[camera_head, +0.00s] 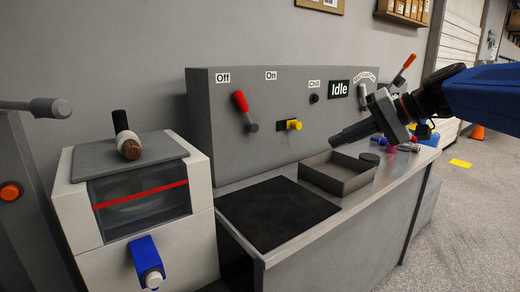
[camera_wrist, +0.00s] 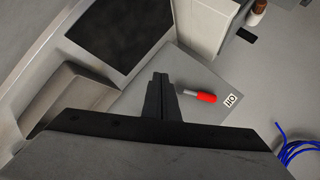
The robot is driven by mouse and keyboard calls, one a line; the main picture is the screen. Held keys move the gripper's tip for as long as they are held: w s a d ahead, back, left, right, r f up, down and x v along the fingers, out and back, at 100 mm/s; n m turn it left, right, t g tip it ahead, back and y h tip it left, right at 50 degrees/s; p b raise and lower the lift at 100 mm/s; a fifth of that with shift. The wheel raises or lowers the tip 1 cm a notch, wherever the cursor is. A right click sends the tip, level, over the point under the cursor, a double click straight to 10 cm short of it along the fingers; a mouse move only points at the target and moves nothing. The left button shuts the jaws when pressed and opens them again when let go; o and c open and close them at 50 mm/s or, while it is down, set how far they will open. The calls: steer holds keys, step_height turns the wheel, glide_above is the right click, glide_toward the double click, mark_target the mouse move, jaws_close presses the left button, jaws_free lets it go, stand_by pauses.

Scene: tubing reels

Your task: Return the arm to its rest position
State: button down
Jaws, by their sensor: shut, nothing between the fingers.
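My arm reaches in from the right in the head view, with its blue link at the right edge. My gripper (camera_head: 336,141) is over the bench, above the shallow grey tray (camera_head: 318,181), and points left. Its fingers are together and hold nothing. In the wrist view the shut gripper (camera_wrist: 159,78) shows at the centre, with the grey control panel (camera_wrist: 212,67) and its red-handled lever (camera_wrist: 206,97) beyond it. The tray is empty as far as I can see.
A black mat (camera_head: 275,212) lies on the bench, left of the tray. The control panel (camera_head: 300,112) with levers and an "Idle" display (camera_head: 339,90) stands behind. A white box machine (camera_head: 75,215) is at left. Blue tubing (camera_wrist: 298,150) shows at the wrist view's right.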

steer(key=s+d+f+h, duration=0.2)
steer(key=s+f+h, duration=0.1)
steer(key=s+f, duration=0.5)
steer(key=s+d+f+h, duration=0.3)
steer(key=s+f, duration=0.5)
steer(key=f, duration=0.2)
steer(key=s+d+f+n+h, duration=0.1)
steer(key=s+d+f+h, duration=0.2)
steer(key=s+f, duration=0.6)
steer(key=shift+d+f+g+h, duration=0.15)
steer(key=shift+f+g+h, duration=0.15)
steer(key=shift+h, duration=0.1)
